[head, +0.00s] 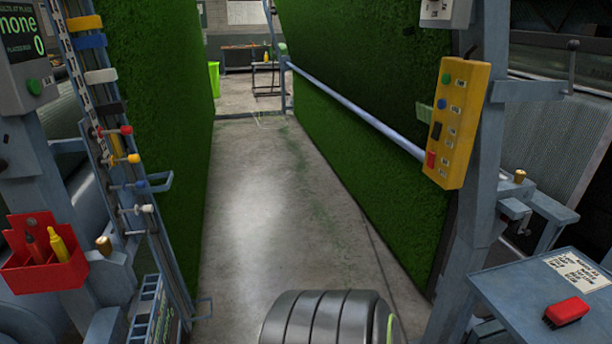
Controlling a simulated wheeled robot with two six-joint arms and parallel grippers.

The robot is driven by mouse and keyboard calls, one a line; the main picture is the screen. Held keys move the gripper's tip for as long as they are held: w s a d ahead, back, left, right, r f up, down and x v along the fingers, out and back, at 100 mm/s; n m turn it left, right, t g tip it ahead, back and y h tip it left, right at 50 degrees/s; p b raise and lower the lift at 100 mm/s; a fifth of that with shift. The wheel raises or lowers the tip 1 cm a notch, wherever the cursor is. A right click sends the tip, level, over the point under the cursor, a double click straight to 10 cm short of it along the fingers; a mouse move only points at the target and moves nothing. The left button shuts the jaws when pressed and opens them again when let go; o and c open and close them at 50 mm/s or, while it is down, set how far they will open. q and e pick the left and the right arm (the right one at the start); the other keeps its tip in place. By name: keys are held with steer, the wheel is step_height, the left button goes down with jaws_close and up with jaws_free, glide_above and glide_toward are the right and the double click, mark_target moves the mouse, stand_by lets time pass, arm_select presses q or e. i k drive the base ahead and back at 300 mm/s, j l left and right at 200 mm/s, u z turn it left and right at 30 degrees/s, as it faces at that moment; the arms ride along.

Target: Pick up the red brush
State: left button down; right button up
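The red brush (566,311) lies on a blue-grey shelf (507,291) at the lower right of the head view. Its top is red and a dark edge shows beneath it. Nothing is touching it from above. Neither of my grippers shows in this view.
A paper sheet (577,269) lies behind the brush. A yellow control box (457,123) hangs on the post above left of the shelf. A red holder (42,272) with tools is at the left. Green turf walls flank a clear concrete aisle (270,200).

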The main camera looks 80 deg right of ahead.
mark_target(561, 315)
steer(key=k+z, duration=0.1)
steer(key=z, duration=4.1)
